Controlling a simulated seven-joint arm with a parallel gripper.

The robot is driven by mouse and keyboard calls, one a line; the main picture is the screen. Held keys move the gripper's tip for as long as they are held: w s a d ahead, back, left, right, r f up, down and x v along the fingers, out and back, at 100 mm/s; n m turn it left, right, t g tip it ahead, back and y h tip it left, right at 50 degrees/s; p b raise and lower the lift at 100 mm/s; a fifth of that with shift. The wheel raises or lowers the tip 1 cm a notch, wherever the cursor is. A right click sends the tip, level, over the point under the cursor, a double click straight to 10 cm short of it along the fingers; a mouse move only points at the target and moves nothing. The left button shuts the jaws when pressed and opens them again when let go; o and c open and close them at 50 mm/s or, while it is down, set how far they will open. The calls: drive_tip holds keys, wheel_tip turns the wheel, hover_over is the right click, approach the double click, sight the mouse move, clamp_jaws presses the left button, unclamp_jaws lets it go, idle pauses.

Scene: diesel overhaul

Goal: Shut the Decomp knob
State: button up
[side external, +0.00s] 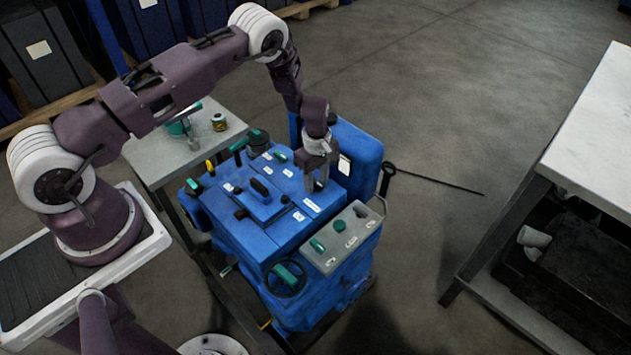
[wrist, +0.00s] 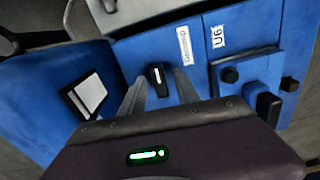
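The Decomp knob (wrist: 157,72) is a small black handle with a white mark on the blue engine top. In the wrist view it stands beside a white label reading Decomp (wrist: 183,46). My gripper (wrist: 160,80) is open, with one grey finger on each side of the knob. Small gaps seem to show between fingers and knob, and I cannot tell whether either touches it. In the side view my gripper (side external: 317,182) points down at the right part of the blue engine (side external: 270,235), and the knob is hidden there.
A V6 label (wrist: 217,37) and a raised panel with black knobs (wrist: 268,104) lie right of my gripper. A blue tank (side external: 352,150) stands close behind it. A grey control panel (side external: 345,240) sits at the engine's front right. A white-topped bench (side external: 595,130) stands farther right.

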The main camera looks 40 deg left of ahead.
drive_tip(key=shift+r, duration=0.1)
drive_tip(key=shift+r, duration=2.65)
drive_tip(key=shift+r, duration=0.1)
drive_tip(key=shift+r, duration=1.9)
drive_tip(key=s+d+r+m+t+h, duration=0.15)
drive_tip(key=s+r+m, duration=0.25)
drive_tip(key=r, duration=1)
drive_tip(key=s+d+r+m+t, duration=0.1)
drive_tip(key=s+d+r+m, duration=0.3)
drive_tip(key=r, duration=0.9)
drive_tip(key=s+r+m+t, duration=0.1)
drive_tip(key=s+r+m, duration=0.2)
drive_tip(key=s, duration=0.9)
drive_tip(key=s+r+m+t+y, duration=0.1)
drive_tip(key=s+r+m, duration=0.3)
drive_tip(key=s, duration=0.8)
drive_tip(key=shift+a+r+m+t, duration=0.25)
drive_tip(key=shift+m+t, duration=0.3)
drive_tip(key=shift+m, duration=0.55)
